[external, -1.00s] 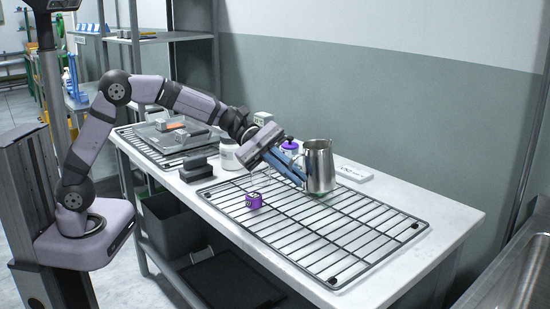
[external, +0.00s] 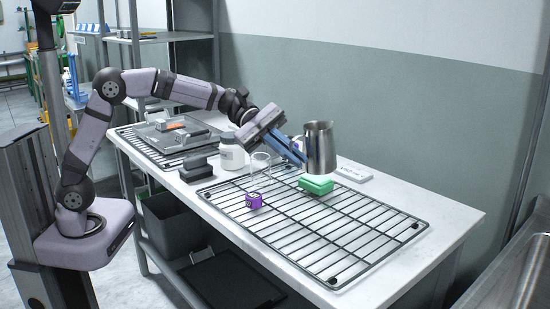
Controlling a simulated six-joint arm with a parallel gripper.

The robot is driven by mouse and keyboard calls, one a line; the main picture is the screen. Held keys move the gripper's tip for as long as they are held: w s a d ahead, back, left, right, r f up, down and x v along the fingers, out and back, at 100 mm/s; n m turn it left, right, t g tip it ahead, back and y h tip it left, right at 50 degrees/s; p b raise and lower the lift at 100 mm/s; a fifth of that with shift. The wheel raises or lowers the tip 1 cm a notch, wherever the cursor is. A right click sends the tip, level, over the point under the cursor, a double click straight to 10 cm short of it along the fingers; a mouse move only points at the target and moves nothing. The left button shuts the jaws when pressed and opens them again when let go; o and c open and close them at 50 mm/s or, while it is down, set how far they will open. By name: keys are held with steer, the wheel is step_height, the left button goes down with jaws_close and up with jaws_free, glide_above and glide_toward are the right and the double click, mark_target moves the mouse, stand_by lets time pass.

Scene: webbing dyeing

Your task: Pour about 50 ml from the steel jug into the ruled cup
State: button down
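The steel jug (external: 321,148) is upright, held above the wire rack (external: 340,241) and apart from it. My gripper (external: 301,158) is shut on the jug at its left side; the exact grip is hidden by the blue fingers. A clear cup (external: 261,164), which looks like the ruled cup, stands left of the jug, below my gripper. Its rulings and any contents are too small to tell. The inside of the jug cannot be seen.
A green block (external: 316,184) lies below the jug. A small purple block (external: 254,201) sits on the rack's left part. A white jar (external: 231,153) and dark block (external: 196,168) stand left. A white labelled device (external: 354,174) lies behind. The rack's front right is clear.

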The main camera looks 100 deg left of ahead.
steer(key=shift+r, duration=0.75)
steer(key=shift+s+a+p, duration=0.15)
steer(key=shift+a+p, duration=0.15)
steer(key=s+a+n+t+y+p, duration=0.15)
steer(key=s+a+p, duration=0.25)
steer(key=s+p, duration=0.6)
steer(key=s+a+n+y+p, duration=0.1)
steer(key=s+a+n+p, duration=0.3)
steer(key=s, duration=1)
steer(key=shift+m+y, duration=0.25)
steer(key=shift+m, duration=0.7)
steer(key=f, duration=1.3)
steer(key=shift+w+d+f+p, duration=0.15)
steer(key=shift+d+f+p, duration=0.15)
steer(key=shift+p, duration=0.05)
